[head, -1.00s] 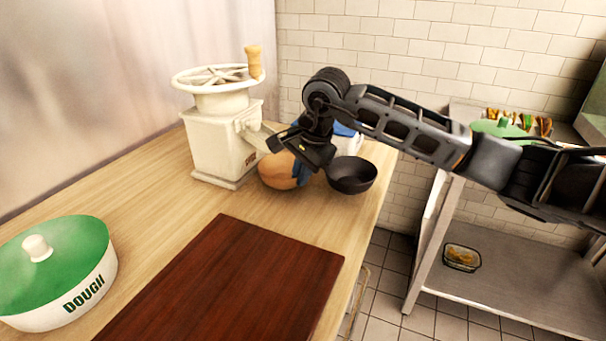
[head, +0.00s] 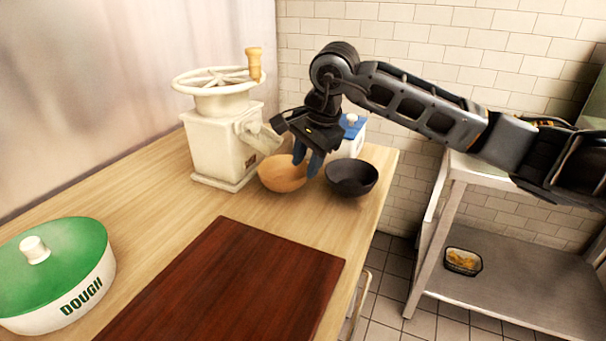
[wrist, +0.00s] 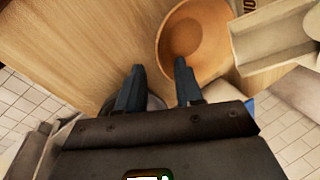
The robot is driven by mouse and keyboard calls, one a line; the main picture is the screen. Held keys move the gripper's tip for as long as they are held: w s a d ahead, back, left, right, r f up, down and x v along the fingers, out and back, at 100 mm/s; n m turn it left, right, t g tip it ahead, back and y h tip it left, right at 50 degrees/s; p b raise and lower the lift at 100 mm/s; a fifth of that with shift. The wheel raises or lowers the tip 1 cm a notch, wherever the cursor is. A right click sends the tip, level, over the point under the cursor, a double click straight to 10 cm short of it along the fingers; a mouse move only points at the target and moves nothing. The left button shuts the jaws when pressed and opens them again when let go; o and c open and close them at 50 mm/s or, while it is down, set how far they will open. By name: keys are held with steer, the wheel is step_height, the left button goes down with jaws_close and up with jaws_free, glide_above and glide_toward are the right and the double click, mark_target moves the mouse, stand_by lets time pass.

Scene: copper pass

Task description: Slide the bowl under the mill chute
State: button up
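A tan wooden bowl (head: 279,181) sits upright and empty on the counter, beside the cream mill (head: 215,150). The mill chute (head: 262,138) slopes down toward the bowl's back-left rim; in the wrist view the chute (wrist: 275,42) ends near the rim of the bowl (wrist: 187,38). I cannot tell how far it overhangs. My gripper (head: 307,162) is above the bowl's right side, fingers apart with nothing between them. In the wrist view my gripper (wrist: 158,78) has one fingertip overlapping the bowl's rim; contact is unclear.
A black bowl (head: 352,180) stands close to the right, near the counter edge. A blue-lidded container (head: 353,132) is behind. A dark red board (head: 225,285) and a green-lidded dough tub (head: 60,270) are in front. Bare counter lies between the mill and board.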

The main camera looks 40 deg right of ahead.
steer(key=shift+v, duration=1.5)
